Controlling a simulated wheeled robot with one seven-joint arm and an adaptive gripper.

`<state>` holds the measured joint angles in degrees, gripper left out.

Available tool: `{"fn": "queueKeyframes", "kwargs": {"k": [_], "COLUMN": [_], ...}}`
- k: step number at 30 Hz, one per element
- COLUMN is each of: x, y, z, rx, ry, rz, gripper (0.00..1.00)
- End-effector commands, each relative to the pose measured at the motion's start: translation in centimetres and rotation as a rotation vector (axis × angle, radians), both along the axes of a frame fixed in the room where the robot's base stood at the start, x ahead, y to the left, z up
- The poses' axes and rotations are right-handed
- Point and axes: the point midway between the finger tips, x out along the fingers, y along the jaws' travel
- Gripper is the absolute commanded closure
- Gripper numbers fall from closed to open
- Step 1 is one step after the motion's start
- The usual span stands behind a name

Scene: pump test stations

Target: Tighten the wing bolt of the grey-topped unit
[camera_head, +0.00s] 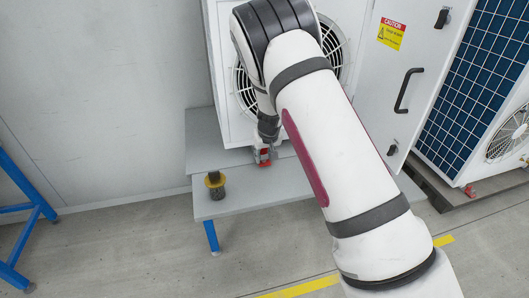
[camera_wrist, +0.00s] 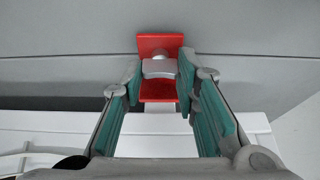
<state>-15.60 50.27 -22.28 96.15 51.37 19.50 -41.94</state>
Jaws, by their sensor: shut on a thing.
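My gripper (camera_wrist: 158,78) reaches down to a red bracket (camera_wrist: 160,42) at the foot of a white fan unit (camera_head: 226,75). Its two teal-padded fingers stand either side of a light grey bolt head (camera_wrist: 158,68), which I take as the wing bolt, and are shut on it. The bolt sits in front of the red bracket. In the head view the red bracket (camera_head: 263,158) shows small under my gripper (camera_head: 268,130). My arm hides much of the unit, and its top is out of view, so I cannot tell its colour.
A grey bench (camera_head: 262,187) with blue legs carries the unit. A dark cylinder with a yellow rim (camera_head: 215,184) stands at its front left. A white cabinet door with a handle (camera_head: 403,90) and a blue-panelled unit (camera_head: 470,85) stand right. Blue frame (camera_head: 22,215) at left.

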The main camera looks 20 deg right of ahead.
Motion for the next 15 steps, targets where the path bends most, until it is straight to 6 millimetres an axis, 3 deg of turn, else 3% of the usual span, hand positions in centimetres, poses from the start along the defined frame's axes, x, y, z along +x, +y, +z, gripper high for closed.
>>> {"fn": "queueKeyframes", "kwargs": {"k": [9, 10, 12, 15], "x": [0.08, 0.08, 0.08, 0.07], "y": [-0.04, -0.03, -0.03, -0.03], "z": [0.05, 0.05, 0.05, 0.05], "rx": [0.000, 0.000, 0.000, 0.000], "ry": [-0.003, -0.003, -0.002, -0.002], "rz": [-0.012, -0.012, -0.011, -0.011], "gripper": [1.00, 0.65, 0.52, 0.52]}}
